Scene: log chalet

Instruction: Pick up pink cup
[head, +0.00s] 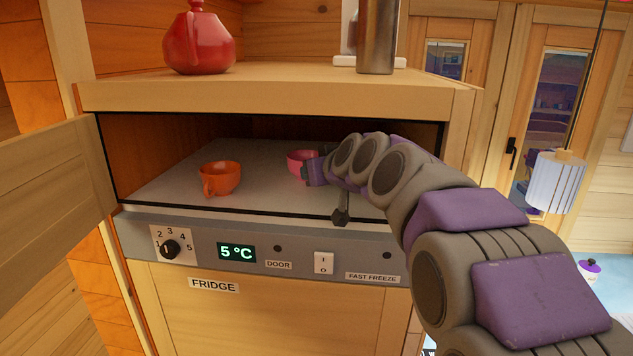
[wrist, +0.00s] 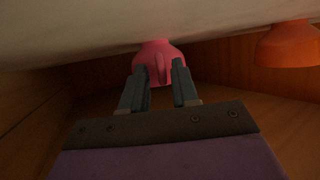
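The pink cup (head: 300,162) stands on the grey shelf inside the open compartment above the fridge panel, in the head view. In the wrist view, which looks upside down, the pink cup (wrist: 158,62) is straight ahead at the fingertips, its handle pointing toward me. My gripper (wrist: 160,80) is open, with one finger on each side of the handle. In the head view my gripper (head: 313,171) reaches in from the right, beside the cup. The arm hides the cup's right part. I cannot tell whether the fingers touch it.
An orange cup (head: 220,178) stands left of the pink cup on the shelf (head: 265,155). The compartment roof, side walls and open door (head: 55,200) bound the space. A red teapot (head: 198,42) and a metal canister (head: 377,38) stand on top.

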